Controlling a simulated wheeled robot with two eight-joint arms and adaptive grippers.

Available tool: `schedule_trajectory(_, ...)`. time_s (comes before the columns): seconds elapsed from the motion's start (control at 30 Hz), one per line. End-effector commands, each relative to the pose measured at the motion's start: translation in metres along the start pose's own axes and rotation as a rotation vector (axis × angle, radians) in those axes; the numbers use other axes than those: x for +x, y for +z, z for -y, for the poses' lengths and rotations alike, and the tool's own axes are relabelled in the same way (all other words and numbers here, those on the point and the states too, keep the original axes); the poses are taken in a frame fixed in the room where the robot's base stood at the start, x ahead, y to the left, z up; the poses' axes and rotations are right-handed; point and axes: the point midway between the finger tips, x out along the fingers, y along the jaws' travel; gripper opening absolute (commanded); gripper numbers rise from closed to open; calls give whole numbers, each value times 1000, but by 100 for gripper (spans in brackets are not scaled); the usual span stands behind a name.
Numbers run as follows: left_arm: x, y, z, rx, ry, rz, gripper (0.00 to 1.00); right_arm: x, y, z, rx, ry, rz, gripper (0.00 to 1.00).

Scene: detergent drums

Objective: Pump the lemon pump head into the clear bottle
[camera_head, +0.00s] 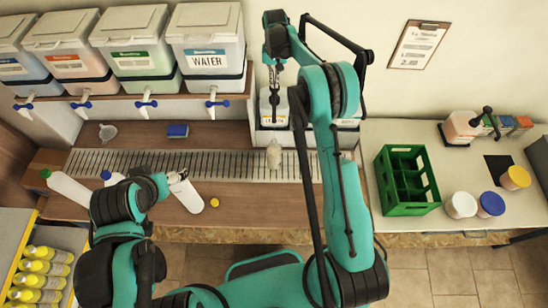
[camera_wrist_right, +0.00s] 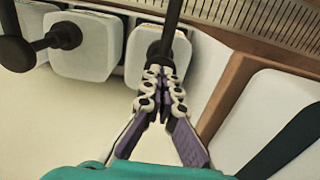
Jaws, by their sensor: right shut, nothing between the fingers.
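The lemon drum (camera_head: 266,106), white with a yellow-edged label, stands at the back wall behind my right gripper. My right gripper (camera_head: 276,88) points down over it, shut and empty. In the right wrist view the shut fingertips (camera_wrist_right: 164,76) are over a white drum (camera_wrist_right: 142,60) with a black pump stem (camera_wrist_right: 170,28); whether they touch the pump is unclear. The clear bottle (camera_head: 274,154) stands on the slotted drain in front of the lemon drum. My left gripper (camera_head: 174,179) is low at the left beside a white bottle (camera_head: 188,197); its fingers are hard to make out.
Tanks with blue taps, including a WATER tank (camera_head: 207,61), stand on the left shelf. A green crate (camera_head: 407,180) and lidded tubs (camera_head: 461,205) are on the right counter.

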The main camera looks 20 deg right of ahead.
Motion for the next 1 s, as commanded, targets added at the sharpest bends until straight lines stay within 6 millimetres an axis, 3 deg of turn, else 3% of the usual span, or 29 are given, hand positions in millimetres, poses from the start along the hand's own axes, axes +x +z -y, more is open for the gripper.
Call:
schedule_trajectory(0.17, 8, 6, 0, 0, 0, 0, 79, 14, 0, 0, 0, 0, 1, 0)
schedule_trajectory(0.43, 6, 4, 0, 0, 0, 0, 79, 10, 0, 0, 0, 0, 1, 0)
schedule_trajectory(1.0, -16, -11, 0, 0, 0, 0, 79, -42, 0, 0, 0, 0, 1, 0)
